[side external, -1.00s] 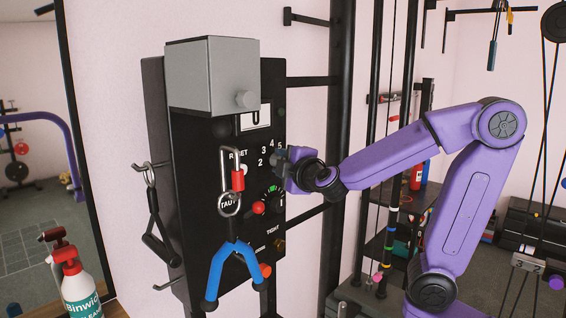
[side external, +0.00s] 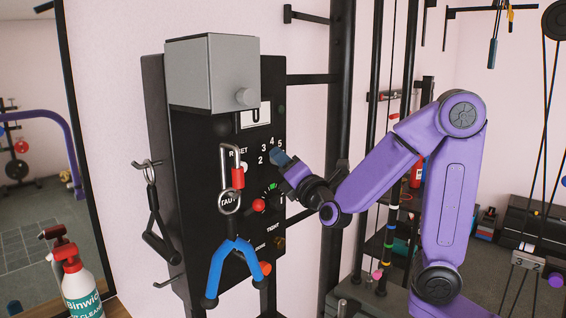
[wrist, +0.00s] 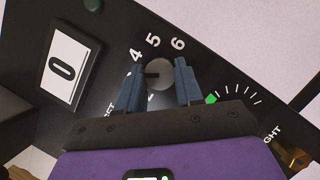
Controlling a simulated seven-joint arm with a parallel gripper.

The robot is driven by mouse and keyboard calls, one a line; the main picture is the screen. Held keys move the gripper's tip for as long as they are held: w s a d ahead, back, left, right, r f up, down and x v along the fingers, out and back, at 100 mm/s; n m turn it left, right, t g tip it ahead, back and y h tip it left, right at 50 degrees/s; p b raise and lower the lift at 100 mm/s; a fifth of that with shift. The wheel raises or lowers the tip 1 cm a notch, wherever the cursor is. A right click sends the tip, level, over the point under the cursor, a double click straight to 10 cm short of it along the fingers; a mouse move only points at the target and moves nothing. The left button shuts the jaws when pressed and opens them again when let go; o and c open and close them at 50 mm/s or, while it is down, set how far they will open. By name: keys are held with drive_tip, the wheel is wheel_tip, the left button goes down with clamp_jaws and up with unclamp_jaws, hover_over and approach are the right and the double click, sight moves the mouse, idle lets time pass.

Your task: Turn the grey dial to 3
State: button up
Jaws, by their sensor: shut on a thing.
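The grey dial (wrist: 161,73) sits on the black panel between my two fingertips in the wrist view. My gripper (wrist: 157,72) is shut on it. A dark mark on the dial points left in the wrist view; the numeral at its end is hidden by my finger. The numerals 4, 5 and 6 (wrist: 179,43) show around the dial.
The black panel (side external: 205,250) carries a counter window reading 0 (wrist: 62,68), a grey box (side external: 205,75), a red knob (side external: 259,205) and a green-lit scale (side external: 271,188). A carabiner (side external: 231,170) and blue handle (side external: 232,262) hang in front. A spray bottle (side external: 80,290) stands lower left.

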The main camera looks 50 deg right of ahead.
drive_tip(key=shift+d+n+t+y, duration=0.1)
drive_tip(key=shift+n+t+y, duration=0.4)
drive_tip(key=shift+n, duration=1)
drive_tip(key=o, duration=1)
drive_tip(key=shift+o, duration=0.2)
drive_tip(key=shift+s+f, duration=0.15)
drive_tip(key=shift+s, duration=0.05)
drive_tip(key=v, duration=0.7)
